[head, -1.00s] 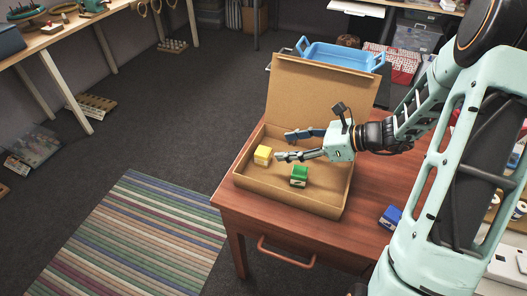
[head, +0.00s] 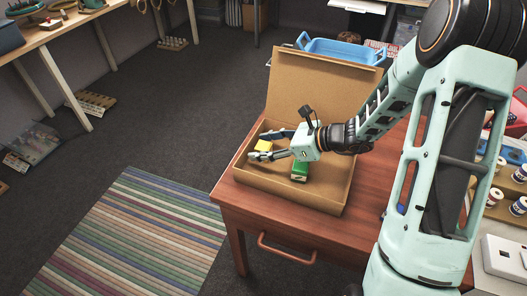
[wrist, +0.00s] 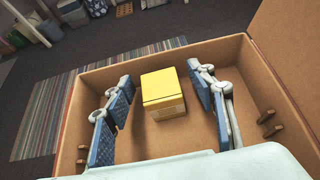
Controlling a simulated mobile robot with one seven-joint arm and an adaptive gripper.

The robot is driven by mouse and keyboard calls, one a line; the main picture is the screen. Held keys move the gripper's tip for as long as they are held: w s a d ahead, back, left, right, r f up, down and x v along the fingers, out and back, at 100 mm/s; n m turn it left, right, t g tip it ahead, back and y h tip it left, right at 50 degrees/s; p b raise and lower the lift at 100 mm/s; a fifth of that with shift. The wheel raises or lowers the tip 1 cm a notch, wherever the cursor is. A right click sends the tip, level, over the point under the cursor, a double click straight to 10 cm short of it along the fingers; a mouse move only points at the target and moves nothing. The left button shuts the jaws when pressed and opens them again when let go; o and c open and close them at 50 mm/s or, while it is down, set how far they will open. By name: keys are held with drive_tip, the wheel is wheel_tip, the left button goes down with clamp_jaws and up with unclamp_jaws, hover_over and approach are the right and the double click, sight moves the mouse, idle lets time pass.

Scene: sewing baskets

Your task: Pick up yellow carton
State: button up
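The yellow carton (wrist: 163,92) stands upright inside the open cardboard box (head: 330,200), near its left end in the head view. It also shows in the head view (head: 263,146), partly hidden by my gripper. My gripper (head: 268,144) is open, with its two fingers on either side of the carton. In the wrist view the gripper (wrist: 160,100) shows a gap between each finger pad and the carton. The green carton (head: 300,171) is in the same box, under my gripper's wrist, and is partly hidden.
The box lid (head: 322,95) stands raised at the back. The box sits on a reddish wooden table (head: 225,200). A blue tray (head: 340,50) is behind the lid. Small jars (head: 494,197) stand on the right. The floor to the left has a striped rug (head: 150,235).

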drive_tip(key=c, duration=1.2)
drive_tip(key=shift+o, duration=0.2)
drive_tip(key=shift+r, duration=0.1)
